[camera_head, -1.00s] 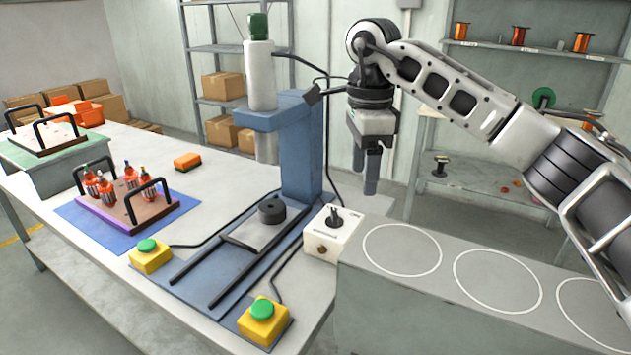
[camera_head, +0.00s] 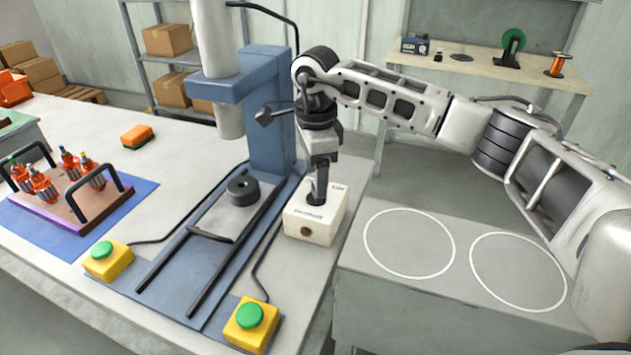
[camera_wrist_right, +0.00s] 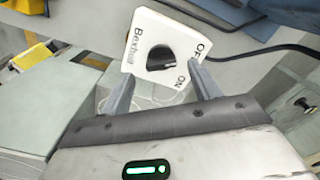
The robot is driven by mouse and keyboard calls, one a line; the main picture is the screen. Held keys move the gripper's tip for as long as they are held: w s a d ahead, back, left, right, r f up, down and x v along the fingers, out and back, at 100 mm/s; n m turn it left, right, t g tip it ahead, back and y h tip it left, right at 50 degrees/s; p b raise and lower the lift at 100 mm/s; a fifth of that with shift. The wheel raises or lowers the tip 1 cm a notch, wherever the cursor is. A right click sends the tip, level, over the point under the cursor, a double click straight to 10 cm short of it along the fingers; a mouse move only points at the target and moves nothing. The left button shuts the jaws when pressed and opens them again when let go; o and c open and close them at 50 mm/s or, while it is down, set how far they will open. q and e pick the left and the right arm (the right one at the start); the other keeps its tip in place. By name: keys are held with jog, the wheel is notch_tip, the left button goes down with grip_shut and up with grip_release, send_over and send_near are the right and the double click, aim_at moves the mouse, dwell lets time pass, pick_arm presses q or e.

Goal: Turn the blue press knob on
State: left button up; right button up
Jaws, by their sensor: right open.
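The blue press (camera_head: 266,130) stands on the table with a white control box (camera_head: 313,228) at its right. In the right wrist view the box (camera_wrist_right: 143,32) has a black knob (camera_wrist_right: 160,59) on its top face, with OFF and ON printed beside it. The knob's exact setting is hard to tell. My right gripper (camera_head: 318,200) is over the box, pointing down, and hides the knob in the head view. In the wrist view its fingers (camera_wrist_right: 161,76) are spread apart, with the knob just beyond and between the tips. My left gripper is out of view.
A yellow box with a green button (camera_head: 251,322) sits at the press's front corner, another (camera_head: 108,260) at its left. A grey bench (camera_head: 400,290) with white circles adjoins on the right. A rack of red armatures (camera_head: 70,195) lies on a blue mat.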

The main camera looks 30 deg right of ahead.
jog(key=shift+f, duration=1.65)
jog(key=c, duration=1)
jog(key=shift+m, duration=0.3)
jog(key=m, duration=0.6)
jog(key=shift+w, duration=0.1)
jog(key=m, duration=0.7)
jog(key=shift+r, duration=0.1)
jog(key=shift+m, duration=0.3)
